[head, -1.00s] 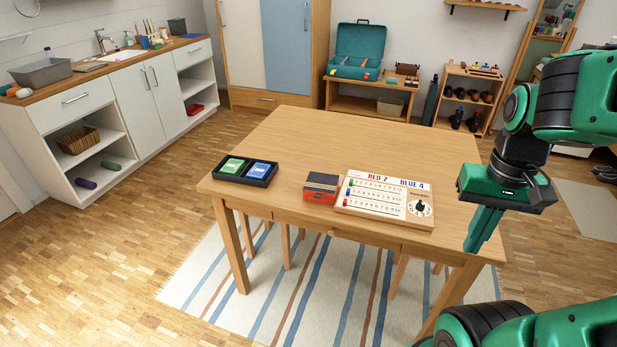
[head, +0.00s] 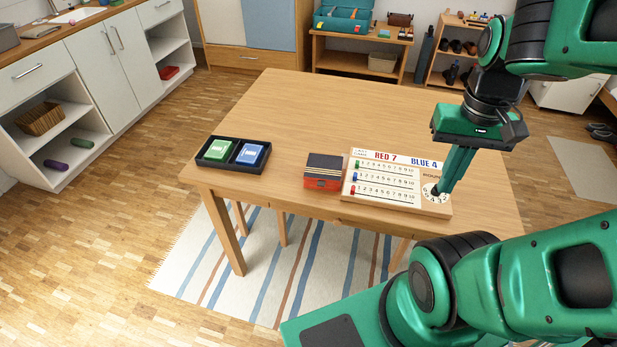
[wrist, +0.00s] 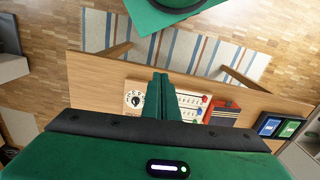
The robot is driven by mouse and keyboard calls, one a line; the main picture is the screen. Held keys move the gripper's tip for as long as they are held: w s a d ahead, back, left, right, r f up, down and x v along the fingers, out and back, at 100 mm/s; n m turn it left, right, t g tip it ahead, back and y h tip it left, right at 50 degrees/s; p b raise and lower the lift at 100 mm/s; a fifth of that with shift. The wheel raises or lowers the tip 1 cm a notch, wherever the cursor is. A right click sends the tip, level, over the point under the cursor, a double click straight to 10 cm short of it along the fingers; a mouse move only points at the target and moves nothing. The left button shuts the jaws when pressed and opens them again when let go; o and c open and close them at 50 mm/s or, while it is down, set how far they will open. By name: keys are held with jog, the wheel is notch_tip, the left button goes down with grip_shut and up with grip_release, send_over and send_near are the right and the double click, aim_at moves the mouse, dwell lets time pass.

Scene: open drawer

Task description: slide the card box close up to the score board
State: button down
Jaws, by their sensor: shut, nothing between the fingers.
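The card box (head: 323,172), dark on top with a red front, sits on the table just left of the score board (head: 385,198). Little or no gap shows between them. The score board is pale wood with rows of numbers, RED 7, BLUE 4 and a round dial at its right end. My gripper (head: 445,190) is shut and empty, pointing down, its tip over the dial end. I cannot tell whether it touches the board. In the wrist view my shut fingers (wrist: 160,95) cover part of the board (wrist: 134,98); the card box (wrist: 222,114) lies to their right.
A black tray (head: 232,168) with a green and a blue card deck stands on the table's left side, apart from the card box. The wooden table (head: 300,115) is clear behind these things. The table's front edge runs close in front of them.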

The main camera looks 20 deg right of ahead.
jog(key=w+a, duration=0.3)
jog(key=w, duration=0.4)
jog(key=n, duration=0.2)
send_over(311, 176)
jog(key=s+a, duration=0.3)
jog(key=s, duration=0.2)
notch_tip(311, 176, down, 8)
jog(key=f, duration=0.9)
jog(key=shift+s+d, duration=0.2)
jog(key=shift+s, duration=0.05)
jog(key=shift+w+d+f+m, duration=0.15)
jog(key=shift+w+d+f, duration=0.15)
jog(key=shift+w, duration=0.35)
jog(key=shift+w+d+f+m, duration=0.15)
jog(key=shift+w+d, duration=0.1)
jog(key=shift+w, duration=0.35)
jog(key=shift+w+d, duration=0.3)
jog(key=shift+w, duration=0.3)
jog(key=shift+w, duration=0.1)
jog(key=shift+w+d, duration=0.4)
jog(key=shift+w, duration=0.45)
